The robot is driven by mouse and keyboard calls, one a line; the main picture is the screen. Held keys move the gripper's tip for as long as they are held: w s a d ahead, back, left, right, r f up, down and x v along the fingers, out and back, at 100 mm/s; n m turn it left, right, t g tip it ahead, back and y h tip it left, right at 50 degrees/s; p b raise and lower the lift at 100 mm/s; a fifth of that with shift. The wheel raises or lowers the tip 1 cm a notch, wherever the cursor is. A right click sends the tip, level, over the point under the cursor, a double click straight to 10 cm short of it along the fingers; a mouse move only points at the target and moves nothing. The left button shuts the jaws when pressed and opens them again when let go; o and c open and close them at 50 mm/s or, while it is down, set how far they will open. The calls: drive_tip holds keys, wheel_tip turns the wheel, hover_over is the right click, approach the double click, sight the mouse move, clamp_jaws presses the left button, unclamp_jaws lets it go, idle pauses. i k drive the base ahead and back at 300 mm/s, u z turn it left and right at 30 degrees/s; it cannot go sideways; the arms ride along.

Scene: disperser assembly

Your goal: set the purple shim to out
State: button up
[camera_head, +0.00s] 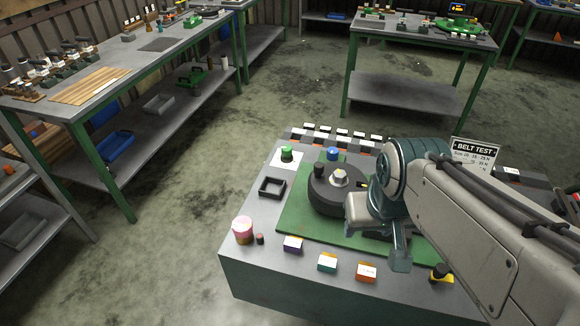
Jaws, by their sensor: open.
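A small block with a purple side and a white top (293,245) sits near the front edge of the workbench, left of a similar teal one (327,263) and an orange one (365,272). It is the only purple block I can make out, and it stands apart from the green plate (294,218). My gripper (400,262) is at the right part of the green plate, right of the purple block and clear of it. It is open, and I see nothing held. My arm hides the right side of the bench.
A dark round disc with a hexagonal nut (339,178) stands on the green plate. A black square tray (272,187), a pink-and-cream jar (243,230), a green knob (287,153) and a "BELT TEST" sign (474,152) surround it. A black-and-yellow piece (441,272) is front right.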

sight(292, 244)
drive_tip(key=k, duration=1)
drive_tip(key=u, duration=1.6)
drive_tip(key=i, duration=1.2)
drive_tip(key=z, duration=1.65)
